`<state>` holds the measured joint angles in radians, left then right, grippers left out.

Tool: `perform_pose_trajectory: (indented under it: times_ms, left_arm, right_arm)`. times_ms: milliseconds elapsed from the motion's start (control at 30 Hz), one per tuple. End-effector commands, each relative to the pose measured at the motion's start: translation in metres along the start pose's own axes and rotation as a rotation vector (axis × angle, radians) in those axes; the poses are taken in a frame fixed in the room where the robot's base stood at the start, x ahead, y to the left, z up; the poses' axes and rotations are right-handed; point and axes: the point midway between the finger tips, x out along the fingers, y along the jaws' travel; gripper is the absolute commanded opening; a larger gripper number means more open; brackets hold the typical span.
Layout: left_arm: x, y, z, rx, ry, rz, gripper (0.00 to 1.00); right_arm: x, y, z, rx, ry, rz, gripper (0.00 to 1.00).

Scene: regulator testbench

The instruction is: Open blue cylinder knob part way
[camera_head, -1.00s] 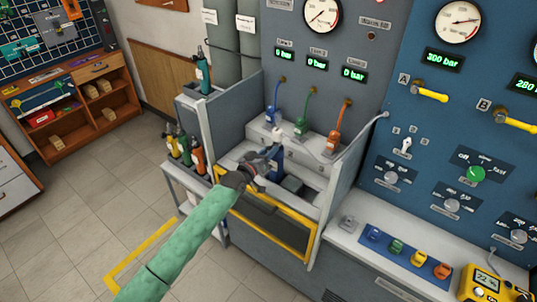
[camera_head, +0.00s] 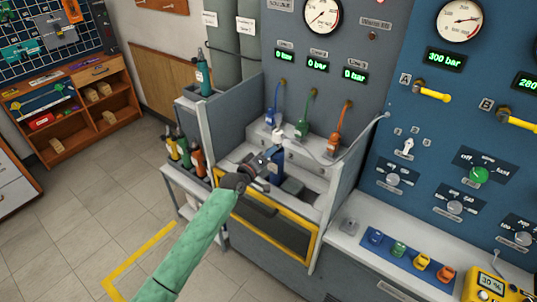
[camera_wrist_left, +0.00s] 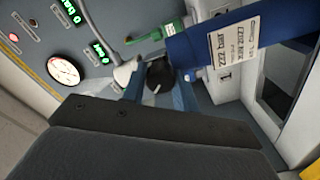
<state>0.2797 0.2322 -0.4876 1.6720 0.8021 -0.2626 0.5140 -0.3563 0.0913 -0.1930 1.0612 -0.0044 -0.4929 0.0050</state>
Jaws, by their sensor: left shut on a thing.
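The blue cylinder (camera_head: 277,171) stands in the open bay of the grey test bench. In the left wrist view its blue body (camera_wrist_left: 238,42) lies sideways and carries a white label reading 232 bar. A black round knob (camera_wrist_left: 160,76) with a white mark is at its end, next to a pale hose fitting (camera_wrist_left: 126,72). My left gripper (camera_head: 266,160) reaches in from the front left. In the wrist view its blue fingers (camera_wrist_left: 158,92) are on either side of the knob, shut on it. The dark gripper body hides the lower part of that view. My right gripper is not in view.
Small blue (camera_head: 271,117), green (camera_head: 302,129) and orange (camera_head: 334,143) hose connectors stand behind the cylinder. A grey hose (camera_head: 345,158) runs right to the side wall (camera_head: 350,185).

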Motion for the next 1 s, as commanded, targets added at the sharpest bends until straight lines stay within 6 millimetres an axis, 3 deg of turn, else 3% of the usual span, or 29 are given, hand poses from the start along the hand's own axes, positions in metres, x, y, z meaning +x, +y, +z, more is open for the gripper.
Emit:
perform_pose_trajectory:
  times_ms: [267,300,400,567,767,867,1000]
  left_arm:
    - [0.0,-0.001,0.0,0.001,0.0,-0.001,0.06]
    - [0.0,-0.001,0.0,0.001,0.0,-0.001,0.35]
    - [0.0,0.0,0.0,0.001,0.0,-0.001,0.51]
    - [0.0,0.0,0.0,0.001,0.0,0.0,0.51]
    - [-0.004,-0.001,0.001,0.001,0.0,0.0,0.51]
    - [-0.014,-0.003,0.001,0.002,0.001,0.0,0.51]
    - [-0.034,-0.004,0.002,0.003,0.0,0.0,0.51]
  right_arm:
    - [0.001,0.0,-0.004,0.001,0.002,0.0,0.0]
    - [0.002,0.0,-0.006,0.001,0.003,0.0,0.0]
    - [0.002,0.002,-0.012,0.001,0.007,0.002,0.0]
    - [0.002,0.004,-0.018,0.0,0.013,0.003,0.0]
    - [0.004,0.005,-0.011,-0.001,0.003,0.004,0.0]
    - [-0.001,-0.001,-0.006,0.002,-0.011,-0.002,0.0]
    - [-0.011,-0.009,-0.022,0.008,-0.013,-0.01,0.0]
